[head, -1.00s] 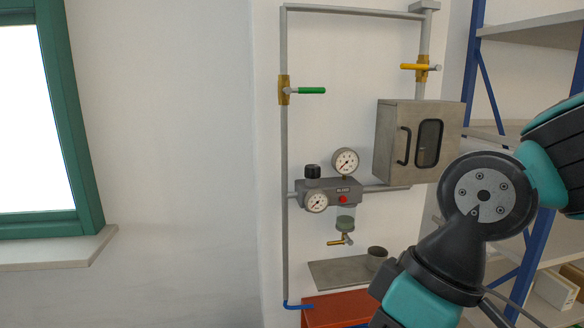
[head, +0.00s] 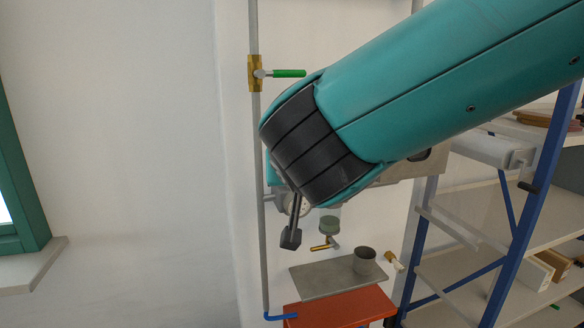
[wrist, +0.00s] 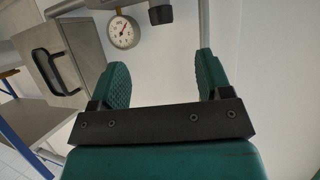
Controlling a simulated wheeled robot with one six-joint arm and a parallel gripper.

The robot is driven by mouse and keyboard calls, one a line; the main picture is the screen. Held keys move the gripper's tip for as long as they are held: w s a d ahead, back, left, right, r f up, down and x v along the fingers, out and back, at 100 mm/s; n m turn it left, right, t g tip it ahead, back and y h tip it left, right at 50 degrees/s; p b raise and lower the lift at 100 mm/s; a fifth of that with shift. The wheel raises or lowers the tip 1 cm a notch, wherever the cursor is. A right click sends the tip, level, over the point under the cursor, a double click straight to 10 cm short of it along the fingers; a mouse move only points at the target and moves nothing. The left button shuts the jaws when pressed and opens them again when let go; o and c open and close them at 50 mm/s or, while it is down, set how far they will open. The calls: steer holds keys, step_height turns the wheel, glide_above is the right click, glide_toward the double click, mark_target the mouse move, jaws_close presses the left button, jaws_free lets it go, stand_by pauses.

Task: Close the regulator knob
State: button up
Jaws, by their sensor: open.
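The regulator knob (wrist: 160,12) is a short dark cylinder at the top edge of the wrist view, which shows the wall roughly upside down. A round white gauge (wrist: 123,32) is beside it on the left. My gripper (wrist: 163,65) is open and empty, its two green pads wide apart. The knob lies beyond the fingertips, roughly in line with the gap, and nothing touches it.
A grey cabinet with a black handle (wrist: 48,68) is at the left of the wrist view. In the head view, a green-handled valve (head: 288,73) is above my arm. A grey shelf with a cup (head: 365,261) is below, over a red surface (head: 345,308). Blue-framed shelving (head: 530,210) stands at the right.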

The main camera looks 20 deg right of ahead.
steer(key=shift+t, duration=0.3)
steer(key=p+x, duration=0.2)
steer(key=x, duration=0.3)
steer(key=r+p+x, duration=0.1)
steer(key=p+x, duration=0.1)
steer(key=x, duration=0.4)
steer(key=p+x, duration=0.2)
steer(key=x, duration=0.4)
steer(key=shift+w+d+r, duration=0.15)
steer(key=shift+w+d, duration=0.15)
steer(key=shift+w, duration=0.05)
steer(key=c, duration=0.9)
